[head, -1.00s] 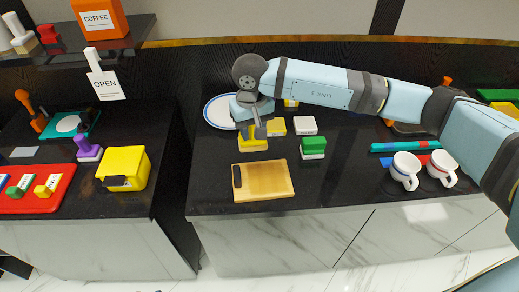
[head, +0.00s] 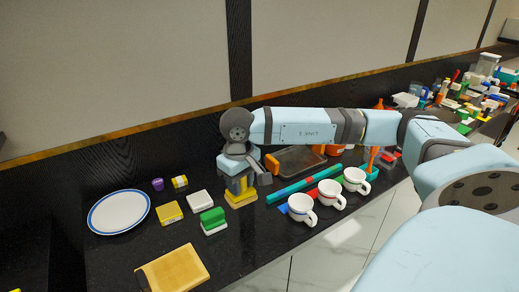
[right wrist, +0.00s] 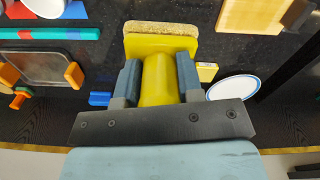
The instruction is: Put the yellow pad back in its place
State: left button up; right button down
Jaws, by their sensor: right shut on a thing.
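The yellow pad (head: 241,198) has a yellow handle and a broad base. My right gripper (head: 246,182) is shut on its handle and points down, to the right of the green block (head: 212,217) and left of the teal bar (head: 290,190). In the right wrist view the pad (right wrist: 160,44) sits between both fingers (right wrist: 158,78), with a tan, rough underside. I cannot tell whether the base touches the counter. My left gripper is not in view.
On the black counter (head: 110,255) are a white plate (head: 119,211), a flat yellow block (head: 170,212), a white block (head: 200,200) and a wooden board (head: 178,268). Several white cups (head: 331,194) stand at the front right, a dark tray (head: 299,159) behind.

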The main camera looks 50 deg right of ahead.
jog(key=s+d+r, duration=0.2)
jog(key=s+d, duration=0.1)
jog(key=f, duration=2)
jog(key=shift+s+d, duration=0.1)
jog(key=shift+d, duration=0.25)
jog(key=c, duration=1.2)
grip_release()
jog(key=shift+f, duration=0.15)
jog(key=o, duration=0.4)
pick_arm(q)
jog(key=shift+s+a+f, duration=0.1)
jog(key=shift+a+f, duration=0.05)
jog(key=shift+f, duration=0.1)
pick_arm(e)
jog(key=shift+o, duration=0.2)
